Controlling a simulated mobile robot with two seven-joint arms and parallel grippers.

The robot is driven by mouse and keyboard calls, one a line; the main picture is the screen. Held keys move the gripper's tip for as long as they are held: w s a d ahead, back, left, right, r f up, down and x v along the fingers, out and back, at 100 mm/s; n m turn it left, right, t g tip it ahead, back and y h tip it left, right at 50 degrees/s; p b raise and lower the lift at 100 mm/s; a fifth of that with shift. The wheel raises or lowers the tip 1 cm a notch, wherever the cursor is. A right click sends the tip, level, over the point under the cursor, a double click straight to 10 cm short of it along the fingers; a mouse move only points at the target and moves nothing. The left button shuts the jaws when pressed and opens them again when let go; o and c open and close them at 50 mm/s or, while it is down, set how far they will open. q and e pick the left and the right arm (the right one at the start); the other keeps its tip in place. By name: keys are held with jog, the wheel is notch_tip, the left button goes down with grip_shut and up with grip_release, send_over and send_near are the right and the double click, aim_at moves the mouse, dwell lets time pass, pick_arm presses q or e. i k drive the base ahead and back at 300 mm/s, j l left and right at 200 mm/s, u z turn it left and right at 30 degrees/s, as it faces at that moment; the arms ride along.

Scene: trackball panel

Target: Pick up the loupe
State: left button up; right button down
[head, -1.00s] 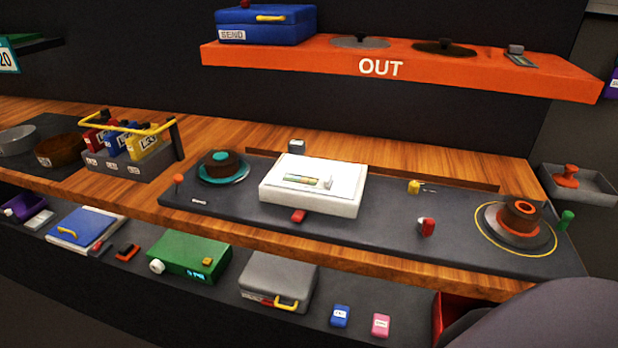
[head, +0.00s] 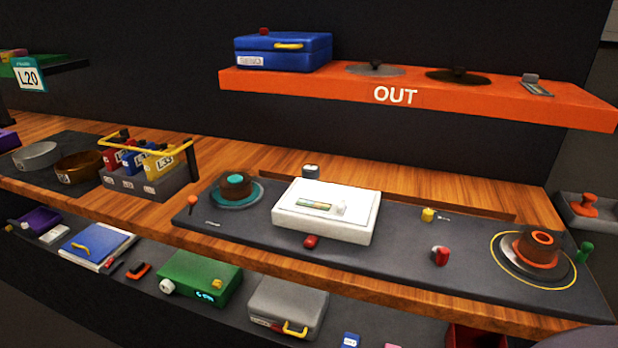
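A small pale, whitish piece that may be the loupe (head: 340,208) stands on the white light box (head: 328,228), at the right end of a small film-like strip (head: 315,204). It is too small to be sure of its shape. The light box rests on the dark panel (head: 400,262) in the middle of the wooden counter. Neither of my grippers shows in the head view, and nothing touches the pale piece.
The orange OUT shelf (head: 450,94) hangs above the counter. A round teal-and-brown piece (head: 236,187) stands left of the light box, and a ringed orange-and-brown one (head: 535,250) stands at the right. A red piece (head: 311,241) sits in front of the box.

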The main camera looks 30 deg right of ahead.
aim_at(310, 173)
jog(key=i+j+z, duration=0.15)
jog(key=z, duration=0.85)
